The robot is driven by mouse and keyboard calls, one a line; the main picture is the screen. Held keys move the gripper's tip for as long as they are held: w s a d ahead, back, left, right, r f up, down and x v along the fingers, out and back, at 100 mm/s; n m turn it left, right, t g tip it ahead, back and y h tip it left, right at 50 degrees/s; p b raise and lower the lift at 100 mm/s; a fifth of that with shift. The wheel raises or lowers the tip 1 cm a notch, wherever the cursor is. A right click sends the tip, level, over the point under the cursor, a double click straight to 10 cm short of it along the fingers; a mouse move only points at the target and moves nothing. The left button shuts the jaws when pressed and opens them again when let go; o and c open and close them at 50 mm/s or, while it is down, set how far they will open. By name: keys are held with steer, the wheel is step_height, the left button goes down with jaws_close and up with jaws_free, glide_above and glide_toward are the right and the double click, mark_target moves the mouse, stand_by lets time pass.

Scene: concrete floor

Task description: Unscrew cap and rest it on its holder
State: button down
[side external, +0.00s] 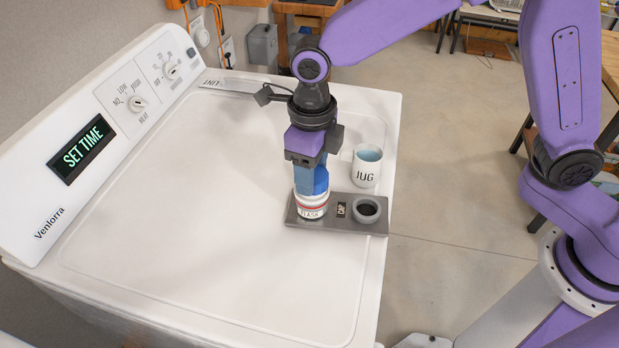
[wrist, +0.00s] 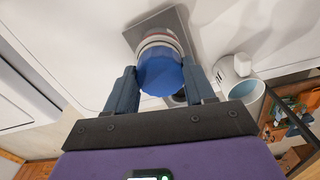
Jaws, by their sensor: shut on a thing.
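The white flask (side external: 312,207), labelled FLASK with a red band, stands upright on the left part of a grey plate (side external: 342,224). Its blue cap (wrist: 161,75) appears to sit on top of the flask in the wrist view. My gripper (side external: 311,184) points straight down over the flask, and its blue fingers are shut on the cap from both sides. In the side view the fingers mostly hide the cap. I cannot tell whether its thread is loosened. The round grey cap holder (side external: 367,208) is empty, beside a CAP label on the plate's right part.
A white jug (side external: 367,166) stands just behind the cap holder, near the appliance's right edge; it also shows in the wrist view (wrist: 240,82). The white appliance top (side external: 210,220) is clear to the left. A control panel (side external: 100,125) rises along its left side.

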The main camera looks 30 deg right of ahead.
steer(key=shift+c, duration=1.5)
jaws_free()
steer(key=shift+r, duration=4.5)
steer(key=shift+c, duration=0.3)
